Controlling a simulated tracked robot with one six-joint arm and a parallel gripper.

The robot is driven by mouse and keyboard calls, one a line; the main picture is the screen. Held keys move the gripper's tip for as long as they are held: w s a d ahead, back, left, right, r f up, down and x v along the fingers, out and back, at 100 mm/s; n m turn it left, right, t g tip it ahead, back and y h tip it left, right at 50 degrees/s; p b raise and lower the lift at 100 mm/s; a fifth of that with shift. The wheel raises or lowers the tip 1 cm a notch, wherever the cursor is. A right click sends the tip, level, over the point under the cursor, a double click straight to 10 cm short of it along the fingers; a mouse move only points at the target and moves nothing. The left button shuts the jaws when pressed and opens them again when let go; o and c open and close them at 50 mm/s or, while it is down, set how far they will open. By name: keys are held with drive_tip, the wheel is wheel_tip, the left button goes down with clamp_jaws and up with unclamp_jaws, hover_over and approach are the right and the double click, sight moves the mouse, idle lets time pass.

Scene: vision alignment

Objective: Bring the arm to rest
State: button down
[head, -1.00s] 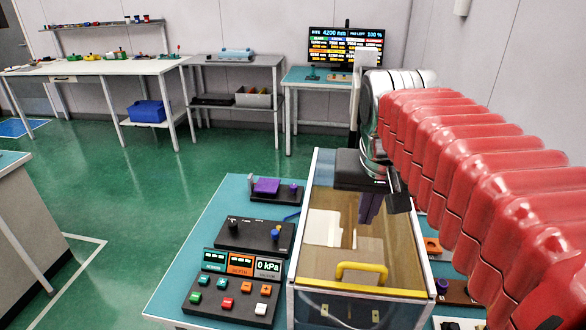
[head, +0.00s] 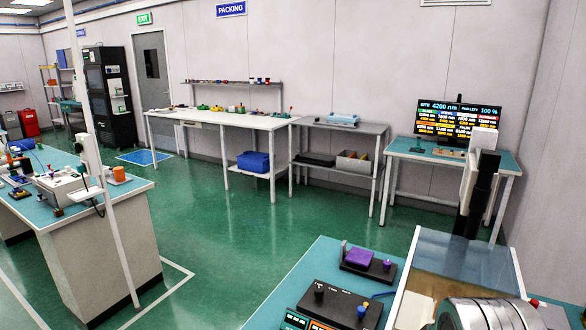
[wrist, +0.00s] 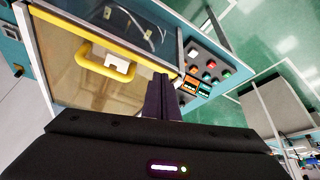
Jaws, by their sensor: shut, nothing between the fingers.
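My gripper (wrist: 160,97) shows in the wrist view, its dark purple fingers together and empty. Its black body fills the lower part of that view. Beyond the fingers is a clear-lidded box with a yellow handle (wrist: 92,68).
A control panel with coloured buttons (wrist: 208,68) lies beside the box. A purple block (head: 360,257) sits on a black base on the teal bench (head: 320,262). A display (head: 457,122) stands on a table behind.

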drive_tip(key=shift+n+y, duration=0.3)
drive_tip(key=shift+n, duration=0.3)
drive_tip(key=a, duration=0.1)
drive_tip(key=s+a, duration=0.1)
drive_tip(key=a, duration=0.1)
drive_tip(key=shift+s+a+f, duration=0.2)
drive_tip(key=shift+s+a, duration=0.1)
drive_tip(key=shift+a, duration=0.05)
idle(0.3)
